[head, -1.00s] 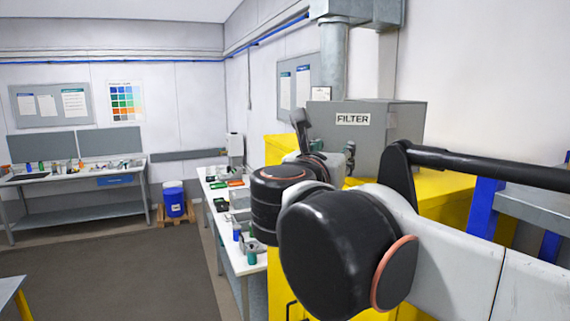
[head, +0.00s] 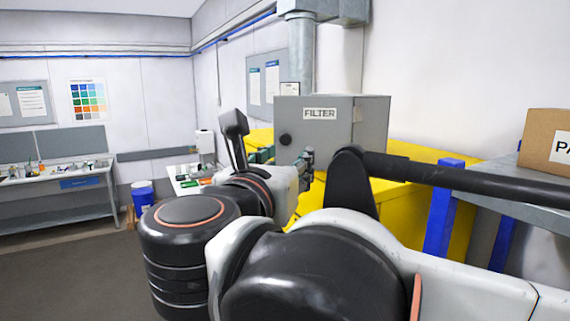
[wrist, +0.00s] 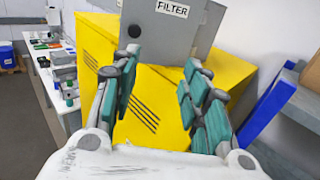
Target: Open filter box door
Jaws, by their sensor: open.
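The grey filter box (head: 342,108) carries a white FILTER label and stands on a yellow cabinet (head: 405,205). A round black knob (head: 285,139) sits on its front, below and left of the label. In the wrist view the lower part of the filter box (wrist: 150,40) is ahead at the top, with the knob (wrist: 134,31) left of the label. The box door looks shut. My gripper (wrist: 158,90) is open and empty, its teal-padded fingers spread in front of the yellow cabinet, below the box and apart from it. In the head view my arm hides part of the gripper.
A bench (wrist: 62,85) with small items runs along the left. A blue-legged grey table (head: 500,195) with a cardboard box (head: 546,142) stands at the right. A duct (head: 301,50) rises behind the filter box. Open floor lies at the left.

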